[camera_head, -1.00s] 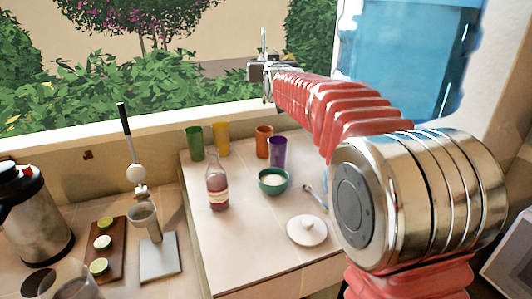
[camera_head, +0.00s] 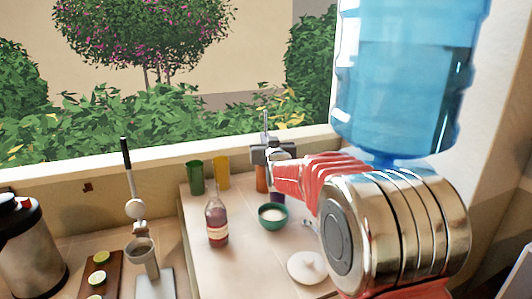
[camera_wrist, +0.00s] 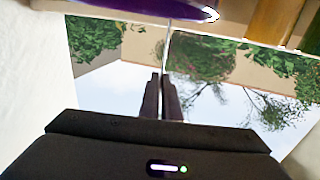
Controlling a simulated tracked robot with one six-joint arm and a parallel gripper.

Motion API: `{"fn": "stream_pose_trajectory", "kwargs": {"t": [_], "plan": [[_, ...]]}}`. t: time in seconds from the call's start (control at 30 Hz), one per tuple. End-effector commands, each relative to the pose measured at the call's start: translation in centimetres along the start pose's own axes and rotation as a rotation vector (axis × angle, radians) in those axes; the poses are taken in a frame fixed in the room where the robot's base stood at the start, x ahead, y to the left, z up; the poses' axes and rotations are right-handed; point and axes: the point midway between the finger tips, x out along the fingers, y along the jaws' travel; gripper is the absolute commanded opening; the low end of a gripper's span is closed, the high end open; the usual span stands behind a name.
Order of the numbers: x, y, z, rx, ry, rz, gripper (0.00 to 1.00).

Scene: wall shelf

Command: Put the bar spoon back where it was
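My gripper (camera_head: 266,152) is above the back of the counter, near the orange cup (camera_head: 262,180) and purple cup (camera_head: 277,197), which my arm partly covers. In the wrist view the dark fingers (camera_wrist: 163,95) are almost together, around a thin shaft (camera_wrist: 168,52) that looks like the bar spoon. The shaft runs toward the purple cup (camera_wrist: 175,9), seen upside down at the top edge. In the head view a thin upright piece (camera_head: 265,120) stands above the gripper. The spoon's lower end is hidden.
Green (camera_head: 195,177) and yellow (camera_head: 221,172) cups stand left of the gripper. A bottle (camera_head: 217,224), a green bowl (camera_head: 273,216) and a white lid (camera_head: 306,267) stand in front. A blue water jug (camera_head: 405,90) is at the right, close to my arm.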

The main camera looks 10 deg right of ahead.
Motion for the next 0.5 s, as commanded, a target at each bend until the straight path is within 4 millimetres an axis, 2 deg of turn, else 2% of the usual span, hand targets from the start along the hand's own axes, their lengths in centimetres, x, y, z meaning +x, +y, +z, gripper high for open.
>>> {"fn": "stream_pose_trajectory", "kwargs": {"t": [0.33, 0.5], "plan": [[0.0, 0.1, 0.2, 0.0, 0.0, 0.001, 0.0], [0.0, 0.1, 1.8, 0.0, -0.002, 0.001, 0.0]]}}
